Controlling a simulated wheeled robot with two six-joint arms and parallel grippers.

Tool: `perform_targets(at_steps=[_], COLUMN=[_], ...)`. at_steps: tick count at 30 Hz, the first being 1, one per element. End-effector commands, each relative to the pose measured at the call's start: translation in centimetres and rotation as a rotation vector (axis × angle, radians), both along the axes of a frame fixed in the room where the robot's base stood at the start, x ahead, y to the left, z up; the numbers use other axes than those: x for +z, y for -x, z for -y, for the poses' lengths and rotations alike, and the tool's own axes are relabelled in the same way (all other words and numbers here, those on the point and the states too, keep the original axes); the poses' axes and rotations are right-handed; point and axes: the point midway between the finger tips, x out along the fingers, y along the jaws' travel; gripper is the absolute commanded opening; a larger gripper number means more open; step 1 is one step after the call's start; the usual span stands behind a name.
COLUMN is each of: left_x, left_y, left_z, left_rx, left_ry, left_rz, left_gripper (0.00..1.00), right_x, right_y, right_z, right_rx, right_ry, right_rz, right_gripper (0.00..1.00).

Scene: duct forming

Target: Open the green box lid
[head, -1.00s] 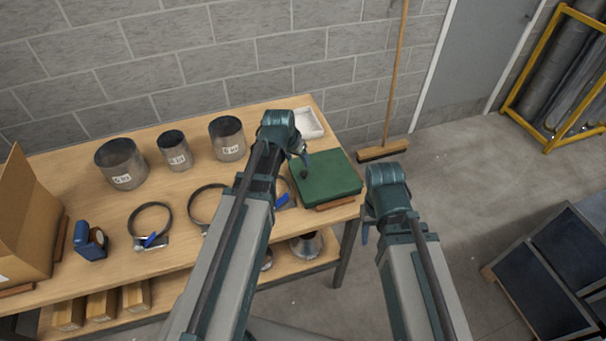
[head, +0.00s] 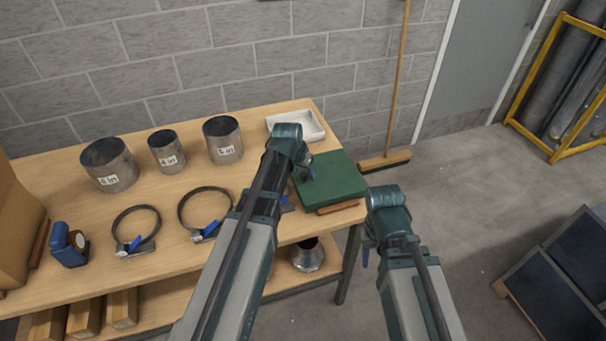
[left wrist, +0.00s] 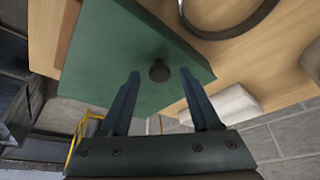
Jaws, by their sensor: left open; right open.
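The green box (head: 335,182) sits shut on the right end of the wooden table, its flat lid on top. In the left wrist view the green lid (left wrist: 115,50) carries a round dark knob (left wrist: 159,71) near its middle. My left gripper (left wrist: 163,80) is open, with its two fingers apart on either side of the knob; I cannot tell whether they touch it. In the head view my left gripper (head: 306,172) is over the box's left part and hides the knob. My right gripper (head: 366,255) is right of the table, away from the box, its fingers mostly hidden.
A white tray (head: 310,131) lies behind the box. Several metal cylinders (head: 224,152) stand along the back of the table (head: 180,196), and ring clamps (head: 205,211) lie in front of them. A cardboard box (head: 15,228) stands at the left. A broom (head: 385,160) leans on the wall.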

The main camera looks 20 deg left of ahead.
Motion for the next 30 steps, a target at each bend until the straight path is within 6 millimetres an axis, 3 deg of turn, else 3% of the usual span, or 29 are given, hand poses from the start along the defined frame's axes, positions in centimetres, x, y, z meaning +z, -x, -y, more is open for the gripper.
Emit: perform_targets(at_steps=[3, 13, 30], left_x=[0.06, 0.05, 0.04], left_y=[0.02, 0.02, 0.03], left_z=[0.02, 0.02, 0.00], left_rx=[0.000, 0.000, 0.000], left_ry=[0.000, 0.000, 0.000], left_rz=[0.000, 0.000, 0.000], left_gripper=[0.60, 0.00, 0.00], right_x=[0.06, 0.05, 0.05], right_y=[0.00, 0.00, 0.00], right_z=[0.00, 0.00, 0.00], right_rx=[0.000, 0.000, 0.000], right_ry=[0.000, 0.000, 0.000], right_rz=[0.000, 0.000, 0.000], right_gripper=[0.50, 0.50, 0.50])
